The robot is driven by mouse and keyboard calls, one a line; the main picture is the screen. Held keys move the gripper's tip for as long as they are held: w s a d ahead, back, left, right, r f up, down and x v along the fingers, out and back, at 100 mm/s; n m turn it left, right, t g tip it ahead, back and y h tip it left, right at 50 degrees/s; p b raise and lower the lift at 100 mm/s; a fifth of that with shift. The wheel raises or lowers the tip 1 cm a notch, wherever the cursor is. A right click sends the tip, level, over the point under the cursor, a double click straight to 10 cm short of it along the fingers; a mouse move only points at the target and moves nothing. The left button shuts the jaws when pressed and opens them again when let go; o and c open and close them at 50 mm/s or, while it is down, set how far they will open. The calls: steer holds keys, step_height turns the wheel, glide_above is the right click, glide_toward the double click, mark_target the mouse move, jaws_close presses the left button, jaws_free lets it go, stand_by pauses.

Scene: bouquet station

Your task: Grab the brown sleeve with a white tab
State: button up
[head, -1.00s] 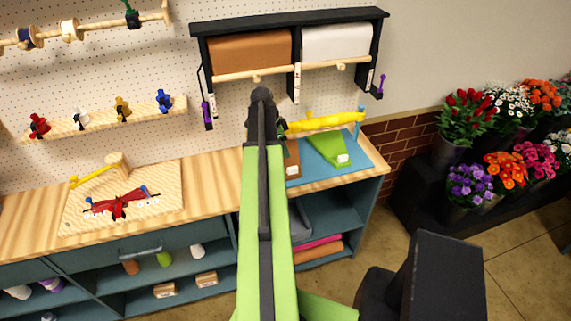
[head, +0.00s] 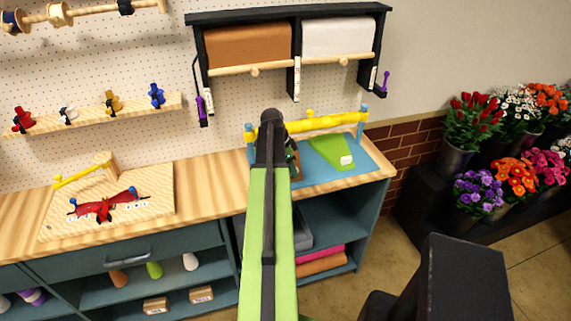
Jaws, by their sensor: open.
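The brown sleeve (head: 298,167) lies on the blue mat (head: 368,161) at the right end of the wooden bench. Only a narrow brown strip shows beside my arm, which hides most of it; its white tab is hard to make out now. A green sleeve (head: 327,150) with a white tab lies to its right on the same mat. My gripper (head: 273,124) is at the far end of my green arm, in front of the mat's left side. It is dark and seen from behind, so its fingertips are mostly hidden. Nothing shows held in it.
A yellow bar (head: 325,122) on blue posts runs behind the mat. A black rack with a brown paper roll (head: 247,44) and a white roll (head: 337,37) hangs above. A wooden board (head: 157,187) with a red bow stands left. Flower buckets are at right.

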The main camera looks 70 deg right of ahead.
steer(key=shift+r, duration=0.1)
jaws_close()
steer(key=shift+a+r, duration=0.1)
